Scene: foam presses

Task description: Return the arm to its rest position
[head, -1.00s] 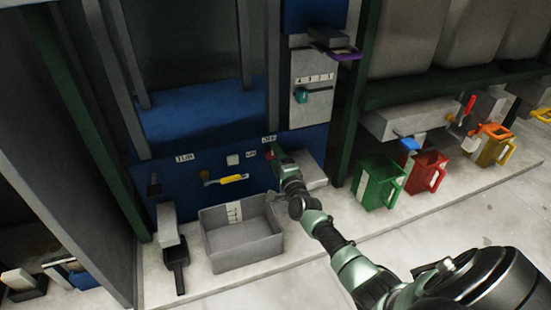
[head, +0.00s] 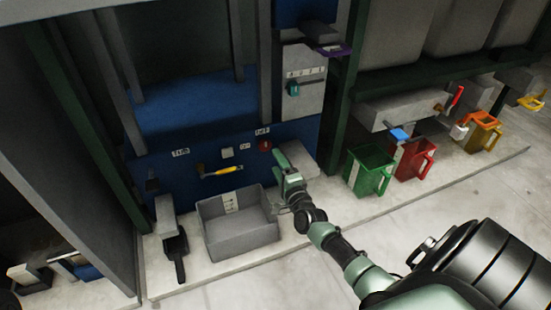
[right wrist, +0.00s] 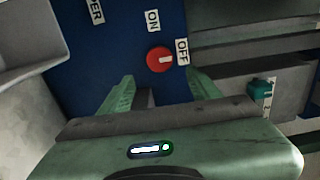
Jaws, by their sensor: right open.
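My right arm comes in from the lower right in the head view. Its right gripper (head: 279,160) is open and empty, just in front of the blue press panel (head: 190,185). The red knob (head: 265,145) on that panel is in plain view, apart from the fingers. In the right wrist view the red knob (right wrist: 160,60) lies beyond the gap between the open fingers (right wrist: 160,92), with the ON and OFF labels beside it. Its pale mark points toward OFF. My left gripper is not in view.
A grey bin (head: 240,235) stands below the panel, with a black scoop (head: 176,258) to its left. Green (head: 370,172), red (head: 412,160) and orange (head: 480,132) jugs stand on the ledge to the right. Open floor lies in front of the ledge.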

